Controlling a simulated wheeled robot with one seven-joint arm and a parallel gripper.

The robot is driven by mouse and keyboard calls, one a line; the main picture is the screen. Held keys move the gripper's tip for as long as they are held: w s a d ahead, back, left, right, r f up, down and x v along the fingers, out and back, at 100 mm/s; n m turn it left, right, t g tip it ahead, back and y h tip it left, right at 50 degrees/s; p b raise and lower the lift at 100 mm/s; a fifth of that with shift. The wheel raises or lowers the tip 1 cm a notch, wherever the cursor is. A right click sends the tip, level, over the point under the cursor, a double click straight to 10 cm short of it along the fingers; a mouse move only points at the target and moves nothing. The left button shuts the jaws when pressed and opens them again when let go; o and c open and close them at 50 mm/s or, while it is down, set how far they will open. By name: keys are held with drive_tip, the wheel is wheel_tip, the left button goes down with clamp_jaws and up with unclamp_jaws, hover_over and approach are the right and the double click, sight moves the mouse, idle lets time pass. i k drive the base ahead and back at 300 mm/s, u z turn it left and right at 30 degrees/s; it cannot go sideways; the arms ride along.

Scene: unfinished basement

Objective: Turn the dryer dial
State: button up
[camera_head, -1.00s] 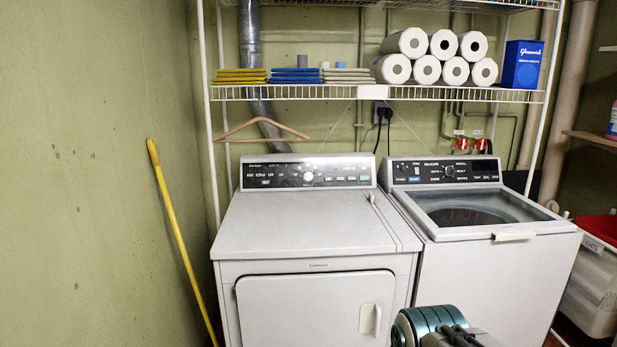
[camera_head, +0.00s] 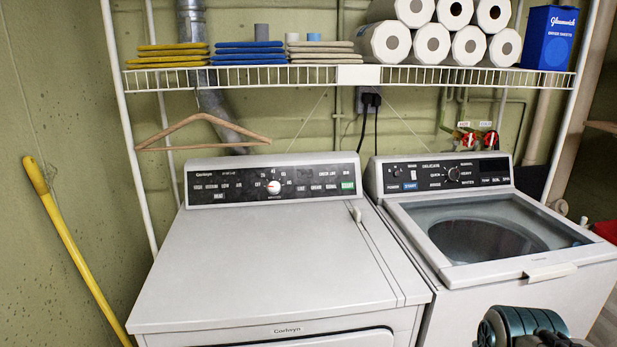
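The dryer (camera_head: 265,265) is the white front-loading machine on the left, with a flat bare top. Its dial (camera_head: 274,187) is a small white round knob in the middle of the black control panel (camera_head: 220,187), with printed markings around it. A green patch sits at the panel's right end. Part of my arm shows at the bottom right, in front of the washer and well apart from the dial. My gripper's fingers are not in view.
A top-loading washer (camera_head: 583,255) with a dark glass lid stands right of the dryer. A wire shelf (camera_head: 357,75) above holds folded cloths and paper rolls. A wooden hanger (camera_head: 204,131) hangs above the dryer's back left. A yellow pole (camera_head: 75,250) leans at the left wall.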

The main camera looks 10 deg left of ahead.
sight(273, 186)
drive_tip(key=u, duration=0.45)
drive_tip(key=i, duration=1)
drive_tip(key=u, duration=0.6)
